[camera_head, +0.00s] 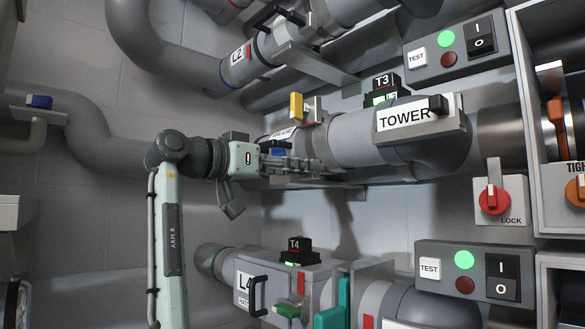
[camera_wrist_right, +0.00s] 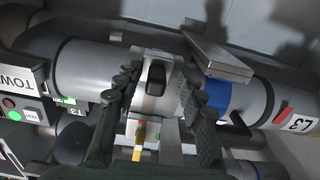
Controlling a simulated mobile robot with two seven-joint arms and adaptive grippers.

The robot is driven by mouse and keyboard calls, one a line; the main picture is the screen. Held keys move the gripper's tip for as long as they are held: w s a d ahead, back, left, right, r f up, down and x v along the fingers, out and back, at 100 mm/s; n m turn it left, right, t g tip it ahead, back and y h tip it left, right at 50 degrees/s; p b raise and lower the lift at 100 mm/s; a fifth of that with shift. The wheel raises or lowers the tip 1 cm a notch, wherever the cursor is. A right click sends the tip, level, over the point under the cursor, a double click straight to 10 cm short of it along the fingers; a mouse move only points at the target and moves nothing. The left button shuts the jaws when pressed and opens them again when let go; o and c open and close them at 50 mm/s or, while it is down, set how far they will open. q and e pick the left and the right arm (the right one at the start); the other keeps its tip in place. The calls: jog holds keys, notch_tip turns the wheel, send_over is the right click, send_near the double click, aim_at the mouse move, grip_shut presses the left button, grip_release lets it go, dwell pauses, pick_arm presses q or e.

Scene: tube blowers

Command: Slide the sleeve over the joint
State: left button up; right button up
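My right gripper (camera_head: 312,167) is at the grey pipe of the middle line, near the L3 label (camera_head: 283,134). In the right wrist view its two dark fingers (camera_wrist_right: 160,82) are spread apart, one on each side of a black knob (camera_wrist_right: 155,80) on a grey block around the pipe. Gaps show between the fingers and the knob. The L3 label (camera_wrist_right: 296,122), a black handle (camera_wrist_right: 240,132) and a blue piece (camera_wrist_right: 217,97) lie to the right there. I cannot tell which part is the sleeve; the joint is largely hidden behind my gripper. My left gripper is not in view.
A yellow tab (camera_head: 296,106) stands above my gripper. A flat metal bracket (camera_wrist_right: 215,55) is close to the right finger. Line L4 (camera_head: 245,285) runs below.

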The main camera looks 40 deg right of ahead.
jog(key=s+a, duration=0.1)
jog(key=a, duration=1.1)
